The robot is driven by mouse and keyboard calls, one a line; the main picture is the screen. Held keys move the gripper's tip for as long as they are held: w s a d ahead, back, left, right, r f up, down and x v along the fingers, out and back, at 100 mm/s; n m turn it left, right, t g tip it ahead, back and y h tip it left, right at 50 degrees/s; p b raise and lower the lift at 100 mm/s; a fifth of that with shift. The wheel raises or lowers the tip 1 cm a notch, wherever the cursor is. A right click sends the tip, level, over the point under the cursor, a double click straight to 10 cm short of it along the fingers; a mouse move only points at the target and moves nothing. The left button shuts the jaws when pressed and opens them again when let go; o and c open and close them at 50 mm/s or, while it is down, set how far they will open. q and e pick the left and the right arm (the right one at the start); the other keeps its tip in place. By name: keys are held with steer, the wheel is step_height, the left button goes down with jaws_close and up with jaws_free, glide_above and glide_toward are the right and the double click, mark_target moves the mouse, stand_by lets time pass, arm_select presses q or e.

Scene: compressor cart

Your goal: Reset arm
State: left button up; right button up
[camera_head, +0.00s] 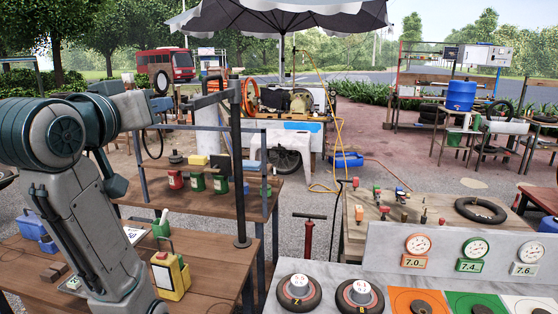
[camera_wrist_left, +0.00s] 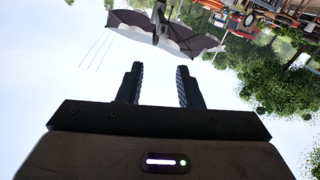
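My left arm (camera_head: 75,175) rises at the left of the head view, bent at a high joint, with its forearm pointing right over the wooden benches. In the left wrist view my left gripper (camera_wrist_left: 159,66) has its two dark fingers apart, with only sky between them. It holds nothing and touches nothing that I can see. This view is upside down, with a grey umbrella (camera_wrist_left: 178,38) and trees past the fingertips. The tip of the left gripper is hard to make out in the head view. My right gripper is not seen.
A wooden bench (camera_head: 215,262) with a yellow can (camera_head: 172,277) lies under my left arm. A dark post (camera_head: 238,170) stands close to the forearm. Two small tyres (camera_head: 299,293) (camera_head: 360,296) and gauges (camera_head: 418,245) are at lower right. The compressor cart (camera_head: 290,135) stands farther back.

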arm_select(q)
step_height(320, 180, down, 33)
steer(key=a+g+y, duration=0.2)
steer(key=a+g, duration=0.1)
steer(key=g, duration=0.3)
steer(key=s+a+f+g+y, duration=0.1)
steer(key=s+f+g, duration=0.1)
steer(key=s+f, duration=0.55)
steer(key=s+a+f+g, duration=0.15)
steer(key=s+f, duration=0.35)
steer(key=f, duration=0.6)
steer(key=s+f+m+g, duration=0.1)
steer(key=s+f+g, duration=0.1)
steer(key=s+f, duration=0.45)
steer(key=s+f+g, duration=0.2)
steer(key=s+f, duration=0.2)
steer(key=s, duration=0.6)
steer(key=a+f+g, duration=0.2)
steer(key=a+f, duration=0.1)
steer(key=f, duration=2.6)
steer(key=s+a+f, duration=0.1)
steer(key=s+f, duration=1.7)
steer(key=f, duration=0.2)
steer(key=shift+s+a+g+y, duration=0.3)
steer(key=shift+s+g, duration=0.05)
